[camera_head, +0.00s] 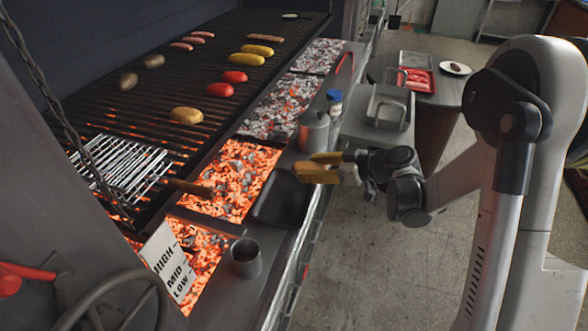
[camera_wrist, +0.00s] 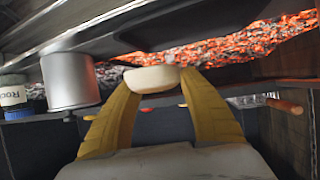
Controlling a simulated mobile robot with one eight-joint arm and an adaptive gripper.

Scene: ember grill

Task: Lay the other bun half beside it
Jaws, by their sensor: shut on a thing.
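My gripper (camera_head: 312,168) has yellow fingers and is over the grill's front ledge, above a dark pan (camera_head: 280,198). In the wrist view, my gripper (camera_wrist: 155,82) is shut on a pale cream bun half (camera_wrist: 152,79), held between the fingertips. In the head view the held bun half is hard to make out between the fingers. A golden-brown rounded piece (camera_head: 186,116), which looks like the other bun half, lies on the grill grate (camera_head: 95,100), left of my gripper and well apart from it.
Two red peppers (camera_head: 227,83), two corn cobs (camera_head: 251,54), two brown potatoes (camera_head: 140,71) and sausages (camera_head: 192,41) lie on the grate. A wire basket (camera_head: 122,168) is at left. Glowing coals (camera_head: 235,178) lie between grate and ledge. A metal canister (camera_head: 314,131) stands near my gripper.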

